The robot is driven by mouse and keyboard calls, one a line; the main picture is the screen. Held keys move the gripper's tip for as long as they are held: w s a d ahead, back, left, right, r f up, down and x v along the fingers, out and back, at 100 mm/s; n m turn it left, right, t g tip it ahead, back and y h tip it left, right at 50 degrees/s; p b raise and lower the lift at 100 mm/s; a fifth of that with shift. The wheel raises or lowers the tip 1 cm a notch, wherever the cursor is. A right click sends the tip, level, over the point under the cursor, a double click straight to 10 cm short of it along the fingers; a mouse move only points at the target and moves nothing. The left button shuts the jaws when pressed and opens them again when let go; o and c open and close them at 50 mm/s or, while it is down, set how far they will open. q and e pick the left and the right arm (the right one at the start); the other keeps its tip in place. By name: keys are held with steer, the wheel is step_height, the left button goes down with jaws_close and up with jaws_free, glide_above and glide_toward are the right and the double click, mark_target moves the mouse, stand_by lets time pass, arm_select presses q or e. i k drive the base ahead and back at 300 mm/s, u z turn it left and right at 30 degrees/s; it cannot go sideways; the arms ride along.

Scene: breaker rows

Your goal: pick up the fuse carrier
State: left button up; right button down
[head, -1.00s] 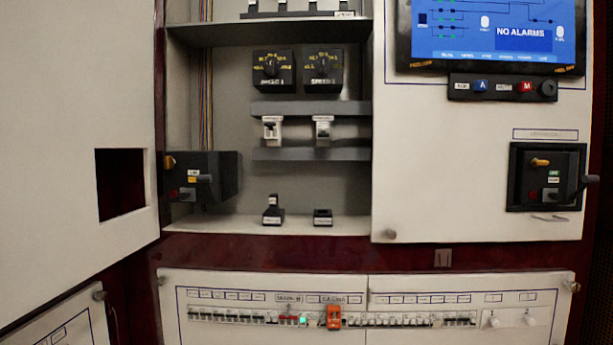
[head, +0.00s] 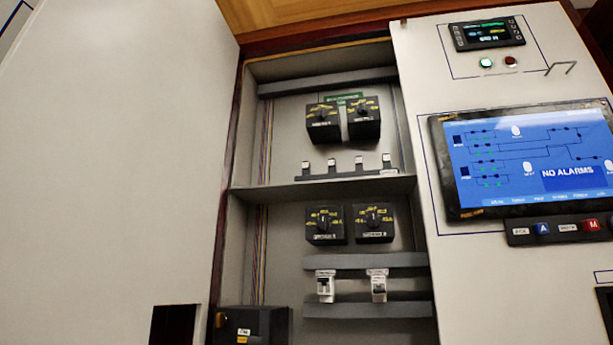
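I cannot make out a fuse carrier for certain in the head view. The open cabinet compartment (head: 280,220) shows its upper and middle parts; its floor is below the picture's edge. A black rail (head: 345,174) with several small upright metal-topped posts stands on the middle shelf (head: 300,192). Two small white switch-like devices, a left one (head: 325,286) and a right one (head: 378,286), sit between grey ducts. Neither of my grippers is in view.
A large pale open door (head: 110,150) fills the left. Black knob units, an upper pair (head: 323,122) and a lower pair (head: 324,225), are on the back wall. A black handle box (head: 255,325) is at the lower left. A screen (head: 530,160) reads NO ALARMS on the right panel.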

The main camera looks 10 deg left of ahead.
mark_target(305, 165)
steer(key=z, duration=1.5)
steer(key=i, duration=1.75)
steer(key=u, duration=2.4)
